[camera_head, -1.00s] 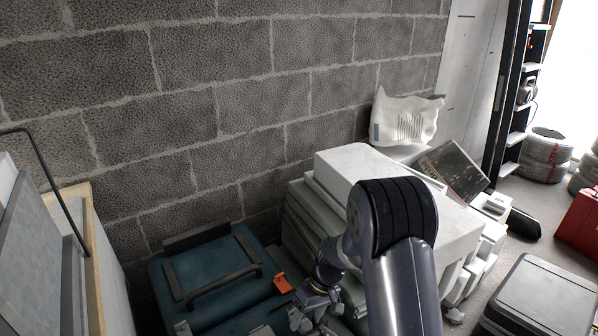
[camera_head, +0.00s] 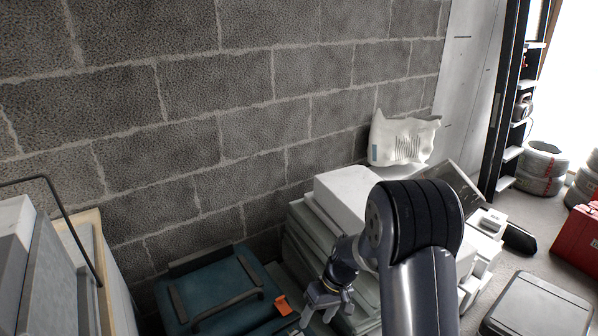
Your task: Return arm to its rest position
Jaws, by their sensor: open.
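My arm rises from the bottom right of the head view and bends at a dark, ribbed elbow. My gripper (camera_head: 326,314) hangs below and left of the elbow, pointing down. It is open, and I see nothing between its fingers. It is in front of the grey-green stacked slabs and just right of the teal case (camera_head: 222,296). An orange piece (camera_head: 283,305) lies on the case's right edge, left of the gripper. I cannot tell how high the gripper is above the surfaces below it.
A block wall (camera_head: 200,100) runs behind. A white block (camera_head: 345,190) tops the stack (camera_head: 307,235), with a white bag (camera_head: 400,138) behind it. Framed panels (camera_head: 62,265) lean at left. A grey case (camera_head: 540,305), red box (camera_head: 578,237) and coiled reels (camera_head: 541,167) stand at right.

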